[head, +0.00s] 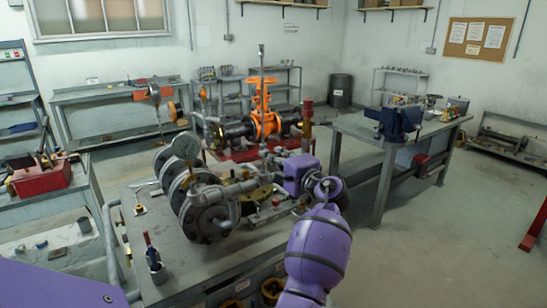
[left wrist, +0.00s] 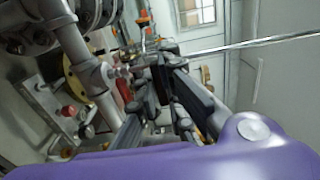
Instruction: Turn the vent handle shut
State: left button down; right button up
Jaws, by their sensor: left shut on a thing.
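In the left wrist view the dark fingers (left wrist: 157,68) are shut at a small metal fitting (left wrist: 124,71) on the grey pipe (left wrist: 88,75). The vent handle is mostly covered by the fingers, so its angle cannot be told. A yellow flange (left wrist: 74,78) is close by. My right gripper is not in view.
An orange gate valve (head: 264,112) stands behind the assembly. A bench with a blue vise (head: 398,121) is to the right. A red toolbox (head: 42,179) is at the left. Red knobs (left wrist: 68,111) sit near the pipe.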

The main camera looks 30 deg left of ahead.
pick_arm(q)
jog(key=c, duration=1.9)
grip_release()
jog(key=shift+o, duration=0.2)
jog(key=v, duration=1.2)
